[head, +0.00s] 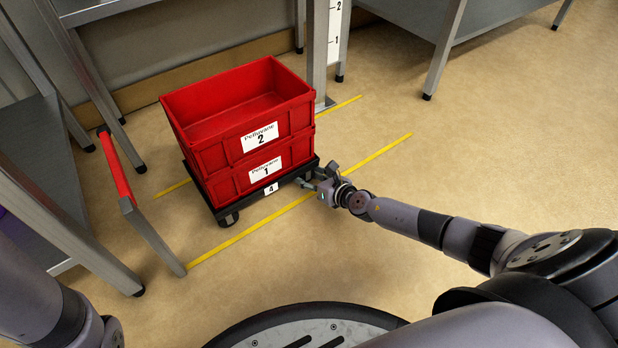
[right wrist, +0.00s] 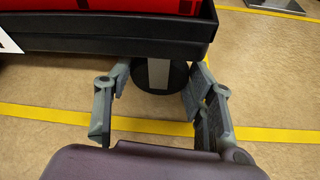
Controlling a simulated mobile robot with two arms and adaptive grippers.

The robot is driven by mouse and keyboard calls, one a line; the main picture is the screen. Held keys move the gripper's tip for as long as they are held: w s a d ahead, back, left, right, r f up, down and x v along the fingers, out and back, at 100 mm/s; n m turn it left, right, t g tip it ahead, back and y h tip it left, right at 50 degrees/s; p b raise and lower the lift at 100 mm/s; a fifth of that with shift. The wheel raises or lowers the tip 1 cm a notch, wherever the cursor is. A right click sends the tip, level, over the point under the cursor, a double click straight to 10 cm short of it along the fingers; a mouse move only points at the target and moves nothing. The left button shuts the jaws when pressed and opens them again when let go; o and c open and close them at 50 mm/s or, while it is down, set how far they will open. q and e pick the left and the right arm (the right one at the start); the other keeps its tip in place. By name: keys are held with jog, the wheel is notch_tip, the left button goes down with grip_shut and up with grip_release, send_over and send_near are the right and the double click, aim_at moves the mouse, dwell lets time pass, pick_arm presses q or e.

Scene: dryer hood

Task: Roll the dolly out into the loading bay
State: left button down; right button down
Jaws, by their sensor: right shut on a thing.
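The dolly (head: 247,202) is a low black platform on casters with a "4" label on its front edge. It carries two stacked red crates, the lower one (head: 228,184) labelled 1 and the upper one (head: 215,153) labelled 2. My right gripper (head: 318,183) is at the dolly's front right corner. In the right wrist view its fingers (right wrist: 157,78) flank a dark round part with a grey strip under the dolly's rim (right wrist: 120,40), and they are shut on the dolly there. My left gripper is out of view; only part of that arm shows.
Yellow floor lines (head: 300,200) run in front of and behind the dolly. A red bar (head: 116,170) on a grey post stands close on the left, beside a steel table (head: 40,150). A metal post (head: 318,50) stands behind. The floor (head: 480,150) to the right is clear.

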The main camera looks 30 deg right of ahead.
jog(key=shift+s+a+f, duration=0.1)
jog(key=c, duration=0.6)
grip_release()
jog(key=shift+c, duration=0.2)
jog(key=v, duration=1.2)
